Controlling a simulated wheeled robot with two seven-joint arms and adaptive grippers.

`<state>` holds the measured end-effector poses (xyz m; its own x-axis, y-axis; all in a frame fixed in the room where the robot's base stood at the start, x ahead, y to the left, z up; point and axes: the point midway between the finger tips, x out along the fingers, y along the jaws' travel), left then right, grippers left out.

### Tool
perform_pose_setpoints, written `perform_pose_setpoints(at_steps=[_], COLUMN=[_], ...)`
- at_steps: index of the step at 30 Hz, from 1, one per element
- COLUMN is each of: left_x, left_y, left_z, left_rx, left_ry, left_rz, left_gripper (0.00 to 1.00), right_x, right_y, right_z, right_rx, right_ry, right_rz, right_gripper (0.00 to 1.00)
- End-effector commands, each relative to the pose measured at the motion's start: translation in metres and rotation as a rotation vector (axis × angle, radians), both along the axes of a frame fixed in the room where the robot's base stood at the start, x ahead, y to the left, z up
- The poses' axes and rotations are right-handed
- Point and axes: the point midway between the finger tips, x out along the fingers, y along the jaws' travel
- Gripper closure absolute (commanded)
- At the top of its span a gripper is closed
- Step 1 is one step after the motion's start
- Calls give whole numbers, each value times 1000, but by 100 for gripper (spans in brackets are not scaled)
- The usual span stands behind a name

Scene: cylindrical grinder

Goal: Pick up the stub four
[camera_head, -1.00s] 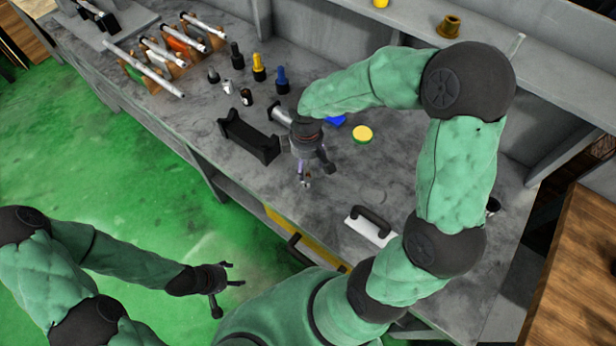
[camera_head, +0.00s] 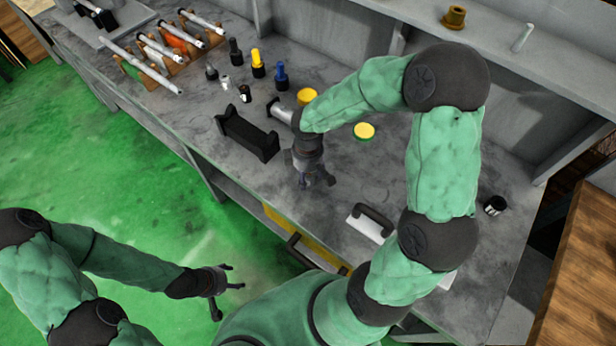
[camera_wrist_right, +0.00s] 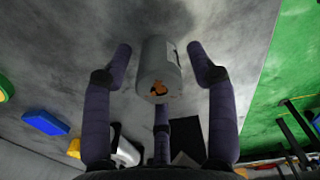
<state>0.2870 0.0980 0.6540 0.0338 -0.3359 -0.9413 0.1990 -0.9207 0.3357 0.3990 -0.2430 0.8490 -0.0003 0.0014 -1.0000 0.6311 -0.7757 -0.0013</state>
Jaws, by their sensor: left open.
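A grey cylinder with a light label and an orange mark on its end face, apparently the stub (camera_wrist_right: 158,72), shows in the right wrist view. It lies between the fingertips of my right gripper (camera_wrist_right: 160,52), with a visible gap on both sides. In the head view my right gripper (camera_head: 318,182) is over the bench in front of the black stand, fingers spread, and the stub is hidden or too small to tell. My left gripper (camera_head: 230,285) is open and empty over the green floor, well away from the bench.
The black stand (camera_head: 247,134) is beside my right gripper. Bottles, including a blue-topped one (camera_head: 281,76), and a rack of rods (camera_head: 160,50) stand further back. A yellow disc (camera_head: 364,131) and a white plate with a black handle (camera_head: 371,222) lie to the right.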

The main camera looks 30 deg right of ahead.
Motion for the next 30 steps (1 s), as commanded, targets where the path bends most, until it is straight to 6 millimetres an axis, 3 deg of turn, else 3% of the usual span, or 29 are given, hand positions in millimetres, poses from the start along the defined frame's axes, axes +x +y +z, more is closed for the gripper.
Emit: perform_pose_setpoints(at_steps=[1,5,17,23,30], left_x=[0,0,0,0,0], left_y=[0,0,0,0,0], left_z=[0,0,3,15,33], left_rx=[0,0,0,0,0], left_ry=[0,0,0,0,0], left_rz=[0,0,0,0,0], left_gripper=[36,36,36,36,36], right_x=[0,0,1,2,-31], right_y=[0,0,0,-1,24], right_z=[0,0,7,37,85], right_rx=[0,0,-1,-2,-1], right_ry=[0,0,-3,-7,-8], right_rz=[0,0,-1,-1,3], right_gripper=[65,100,100,100,100])
